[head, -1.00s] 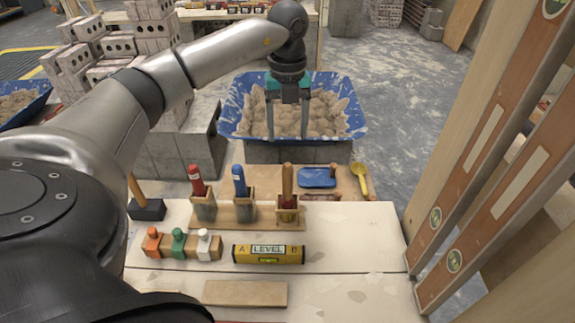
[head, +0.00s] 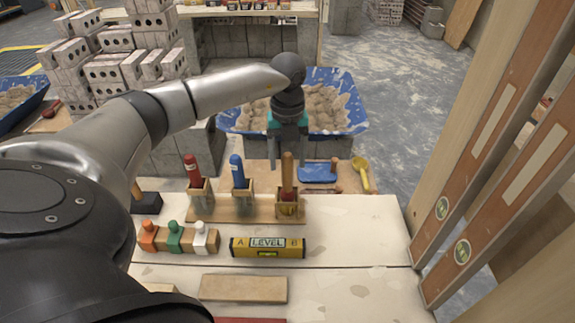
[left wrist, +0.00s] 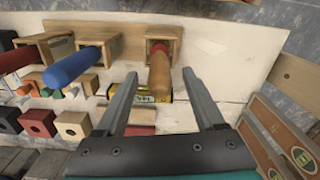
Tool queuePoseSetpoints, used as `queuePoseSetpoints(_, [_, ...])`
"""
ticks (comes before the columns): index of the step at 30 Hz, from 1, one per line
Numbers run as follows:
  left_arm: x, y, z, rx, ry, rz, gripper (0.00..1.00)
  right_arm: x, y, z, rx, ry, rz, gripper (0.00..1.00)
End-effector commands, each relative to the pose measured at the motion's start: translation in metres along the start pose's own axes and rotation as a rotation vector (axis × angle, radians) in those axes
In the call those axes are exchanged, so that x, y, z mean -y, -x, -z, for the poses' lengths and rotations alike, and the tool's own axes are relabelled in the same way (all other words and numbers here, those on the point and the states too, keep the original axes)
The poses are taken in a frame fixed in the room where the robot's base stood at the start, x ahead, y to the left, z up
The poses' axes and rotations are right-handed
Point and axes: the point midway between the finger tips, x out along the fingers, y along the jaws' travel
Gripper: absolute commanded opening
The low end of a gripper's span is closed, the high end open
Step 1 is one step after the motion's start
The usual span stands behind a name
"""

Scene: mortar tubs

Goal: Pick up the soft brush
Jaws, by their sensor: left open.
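Three upright tools stand in a wooden holder (head: 262,212) on the bench: a red-handled one (head: 192,171), a blue-handled one (head: 237,172) and a wooden-handled one (head: 287,178) with a red lower part. Their lower ends are hidden in the slots, so I cannot tell for certain which is the soft brush. My left gripper (head: 287,164) is open, pointing down over the wooden-handled tool at the holder's right end. In the left wrist view, that wooden handle (left wrist: 160,78) shows between the open fingers, with no clear contact. My right gripper is out of view.
A blue float (head: 318,173) and a yellow scoop (head: 361,174) lie behind. A blue mortar tub (head: 349,120) stands farther back. Tall levels lean at right.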

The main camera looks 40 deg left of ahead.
Motion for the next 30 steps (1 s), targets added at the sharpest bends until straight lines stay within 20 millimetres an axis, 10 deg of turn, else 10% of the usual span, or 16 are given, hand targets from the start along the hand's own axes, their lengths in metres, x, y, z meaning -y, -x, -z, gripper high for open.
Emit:
queuePoseSetpoints(18, [0.000,-0.034,0.000,0.000,0.000,-0.001,0.71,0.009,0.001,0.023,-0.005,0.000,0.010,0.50])
queuePoseSetpoints(30, [0.000,-0.033,0.000,0.000,0.000,-0.001,0.26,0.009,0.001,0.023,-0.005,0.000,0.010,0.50])
